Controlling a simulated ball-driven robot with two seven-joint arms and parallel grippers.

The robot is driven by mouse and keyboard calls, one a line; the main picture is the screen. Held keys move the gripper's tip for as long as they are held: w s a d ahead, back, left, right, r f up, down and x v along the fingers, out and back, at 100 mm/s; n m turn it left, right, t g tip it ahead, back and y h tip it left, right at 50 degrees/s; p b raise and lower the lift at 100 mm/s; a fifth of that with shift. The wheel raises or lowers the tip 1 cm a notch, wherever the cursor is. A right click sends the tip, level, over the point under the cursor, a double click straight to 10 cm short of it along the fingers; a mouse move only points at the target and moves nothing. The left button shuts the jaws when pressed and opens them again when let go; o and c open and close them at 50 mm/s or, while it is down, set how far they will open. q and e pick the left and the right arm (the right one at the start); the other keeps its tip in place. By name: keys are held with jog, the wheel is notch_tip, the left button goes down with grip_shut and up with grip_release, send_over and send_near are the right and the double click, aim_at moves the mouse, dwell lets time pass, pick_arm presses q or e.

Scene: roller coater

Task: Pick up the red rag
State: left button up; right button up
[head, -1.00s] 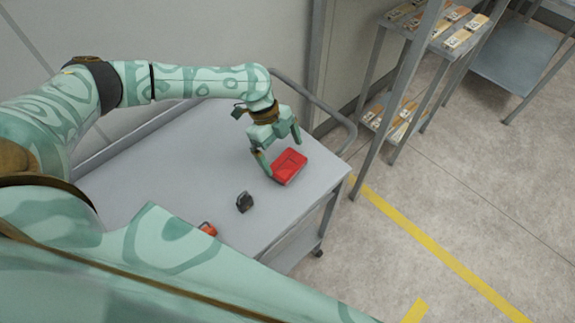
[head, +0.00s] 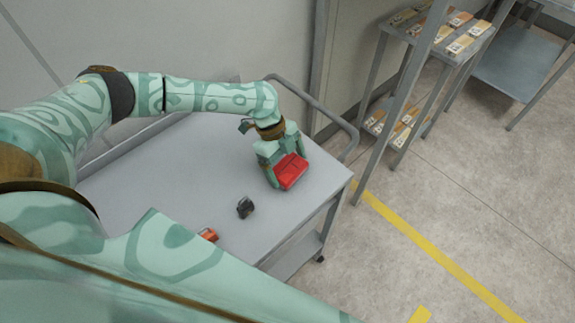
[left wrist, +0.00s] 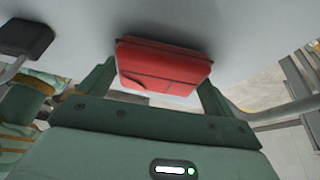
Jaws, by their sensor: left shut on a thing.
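The red rag (head: 291,171) is a folded, flat block on the grey cart top (head: 150,190), near its far right corner. It also shows in the left wrist view (left wrist: 160,66), between the two fingers. My left gripper (head: 288,168) is shut on the red rag, with one finger at each side of it. I cannot tell whether the rag is clear of the cart top. My right gripper is not in view.
A small dark object (head: 245,207) and an orange-red object (head: 208,235) sit on the cart nearer me. A rail (head: 320,100) runs along the cart's far end. A shelf rack (head: 440,45) with small boxes stands to the right.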

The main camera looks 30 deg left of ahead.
pick_arm(q)
notch_tip(320, 180, up, 3)
jog(key=shift+f, duration=0.2)
jog(key=s+r+p, duration=0.1)
jog(key=r, duration=0.1)
jog(key=s+r+p, duration=0.1)
jog(key=s+r, duration=0.1)
jog(key=s+r+p, duration=0.1)
jog(key=r, duration=0.1)
jog(key=shift+s+a+r, duration=0.15)
jog(key=shift+s+a, duration=0.15)
jog(key=shift+s, duration=0.1)
jog(key=s+r+p, duration=0.1)
jog(key=s+r, duration=0.2)
jog(key=s, duration=0.6)
jog(key=shift+a+r, duration=0.35)
jog(key=shift+a, duration=0.05)
jog(key=shift+s, duration=0.1)
jog(key=shift+o, duration=0.9)
jog(key=shift+c, duration=0.5)
